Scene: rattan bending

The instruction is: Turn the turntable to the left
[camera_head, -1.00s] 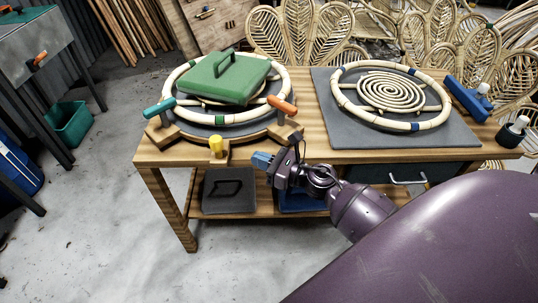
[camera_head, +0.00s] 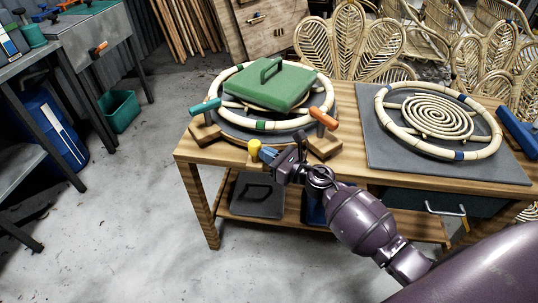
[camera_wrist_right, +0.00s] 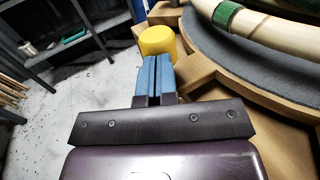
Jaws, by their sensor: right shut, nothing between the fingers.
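The turntable (camera_head: 226,129) is a dark grey disc on a wooden base on the table's left half. It bears a rattan ring with green bands and a green block with a handle (camera_head: 270,84). My right gripper (camera_head: 267,153), with blue fingertips, is shut and empty right beside the yellow knob; contact is unclear. In the right wrist view its fingers (camera_wrist_right: 156,72) are together. My left gripper is out of view.
On the table's right half, a grey board (camera_head: 378,154) bears a rattan ring and a coil (camera_head: 437,117). A blue tool (camera_head: 518,132) lies at the right. Rattan chair backs (camera_head: 350,45) stand behind. The floor left of the table (camera_head: 130,190) is open.

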